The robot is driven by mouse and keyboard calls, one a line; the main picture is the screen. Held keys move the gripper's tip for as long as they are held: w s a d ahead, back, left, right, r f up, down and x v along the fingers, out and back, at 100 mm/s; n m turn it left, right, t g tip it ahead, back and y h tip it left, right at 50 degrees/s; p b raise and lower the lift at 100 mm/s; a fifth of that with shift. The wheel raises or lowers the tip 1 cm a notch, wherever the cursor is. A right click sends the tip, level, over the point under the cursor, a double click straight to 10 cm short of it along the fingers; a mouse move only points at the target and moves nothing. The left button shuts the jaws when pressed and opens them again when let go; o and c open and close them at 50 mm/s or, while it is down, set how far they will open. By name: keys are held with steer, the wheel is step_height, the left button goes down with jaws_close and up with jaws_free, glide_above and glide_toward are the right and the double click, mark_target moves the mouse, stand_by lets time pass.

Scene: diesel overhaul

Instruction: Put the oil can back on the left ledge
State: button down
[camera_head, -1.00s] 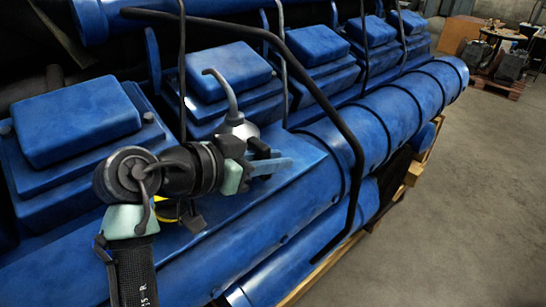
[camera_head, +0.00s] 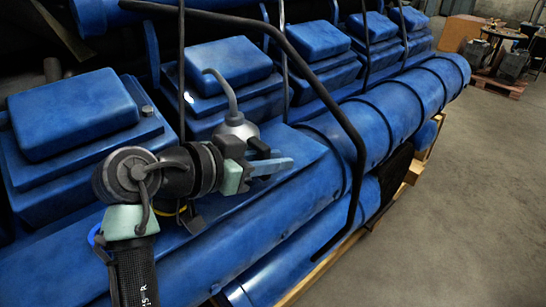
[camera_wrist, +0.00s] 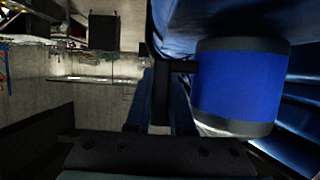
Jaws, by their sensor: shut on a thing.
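The oil can (camera_head: 237,125) shows its grey domed top and thin bent spout in the head view, upright beside the blue engine covers. Its lower body is hidden behind my gripper (camera_head: 277,158) there. In the wrist view its blue body with dark bands (camera_wrist: 236,86) is at the right. My gripper (camera_wrist: 160,98) is shut on the can's dark handle bar, between two blue fingers. A flat blue ledge (camera_head: 300,149) runs along the engine below the covers. I cannot tell whether the can touches it.
Several blue engine covers (camera_head: 72,113) stand in a row behind the can. A bent black pipe (camera_head: 343,115) crosses to the right of my gripper. A thick blue pipe (camera_head: 400,108) runs along the engine. Open concrete floor (camera_head: 450,220) lies to the right.

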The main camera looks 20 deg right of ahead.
steer(key=shift+f+b, duration=0.35)
steer(key=shift+f, duration=0.1)
steer(key=c, duration=0.7)
jaws_free()
steer(key=shift+f, duration=0.1)
